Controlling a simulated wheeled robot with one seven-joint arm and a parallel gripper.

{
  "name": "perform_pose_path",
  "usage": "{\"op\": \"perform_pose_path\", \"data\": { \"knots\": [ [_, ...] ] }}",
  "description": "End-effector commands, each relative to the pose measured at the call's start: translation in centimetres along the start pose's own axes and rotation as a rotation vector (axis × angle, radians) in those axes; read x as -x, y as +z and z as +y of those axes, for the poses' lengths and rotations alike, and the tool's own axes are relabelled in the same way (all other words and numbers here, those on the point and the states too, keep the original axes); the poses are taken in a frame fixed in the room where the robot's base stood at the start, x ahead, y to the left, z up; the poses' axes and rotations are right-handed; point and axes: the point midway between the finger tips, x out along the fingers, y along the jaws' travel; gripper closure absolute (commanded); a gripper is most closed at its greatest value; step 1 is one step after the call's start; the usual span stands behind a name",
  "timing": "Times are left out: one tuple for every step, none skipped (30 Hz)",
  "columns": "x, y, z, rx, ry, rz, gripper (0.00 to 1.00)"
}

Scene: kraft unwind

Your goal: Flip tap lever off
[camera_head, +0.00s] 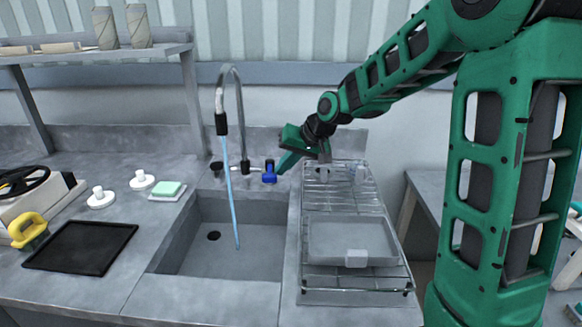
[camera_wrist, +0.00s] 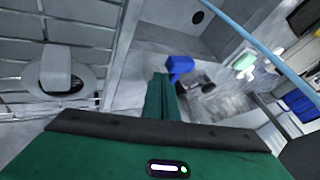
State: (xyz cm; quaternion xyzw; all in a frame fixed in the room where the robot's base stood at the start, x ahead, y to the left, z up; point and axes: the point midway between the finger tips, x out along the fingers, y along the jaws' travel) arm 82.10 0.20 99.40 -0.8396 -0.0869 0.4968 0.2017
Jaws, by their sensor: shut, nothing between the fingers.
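The tap (camera_head: 233,120) stands behind the sink, with a tall curved spout and a dark nozzle. A blue stream of water (camera_head: 232,190) runs from it into the basin. Its blue lever (camera_head: 269,172) is at the right end of the tap's crossbar. My gripper (camera_head: 283,168) is shut and empty, its green fingers just right of the lever. In the wrist view, the blue lever (camera_wrist: 180,66) is close beside the tip of my gripper (camera_wrist: 161,77). I cannot tell whether they touch.
The sink (camera_head: 190,260) has a dark drain. A wire rack (camera_head: 345,190) with a grey tray (camera_head: 350,240) stands to its right, below my arm. A green sponge (camera_head: 167,188), white knobbed discs (camera_head: 100,197) and a black tray (camera_head: 82,248) lie left. A shelf (camera_head: 95,52) is at back left.

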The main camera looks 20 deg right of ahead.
Motion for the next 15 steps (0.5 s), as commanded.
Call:
{"op": "perform_pose_path", "data": {
  "knots": [
    [-0.1,0.0,-0.21,0.0,0.0,0.0,1.0],
    [-0.13,0.0,-0.28,0.0,0.0,0.0,1.0],
    [-0.16,-0.01,-0.33,-0.001,0.0,0.001,1.0],
    [-0.17,-0.02,-0.35,-0.001,0.001,0.001,1.0],
    [-0.18,-0.02,-0.36,-0.001,0.001,0.001,1.0],
    [-0.18,-0.01,-0.36,-0.001,0.001,0.001,1.0],
    [-0.17,-0.02,-0.36,-0.001,0.001,0.001,1.0],
    [-0.17,-0.02,-0.35,-0.001,0.001,0.001,1.0],
    [-0.17,-0.01,-0.35,-0.001,0.001,0.001,1.0],
    [-0.17,-0.01,-0.35,-0.001,0.001,0.001,1.0],
    [-0.17,-0.01,-0.35,-0.001,0.001,0.001,1.0],
    [-0.17,-0.01,-0.36,-0.002,0.001,0.001,1.0],
    [-0.18,0.01,-0.4,-0.004,0.002,0.002,1.0],
    [-0.19,0.04,-0.45,-0.008,0.004,0.004,1.0],
    [-0.22,0.1,-0.6,-0.017,0.009,0.009,1.0]
  ]
}}
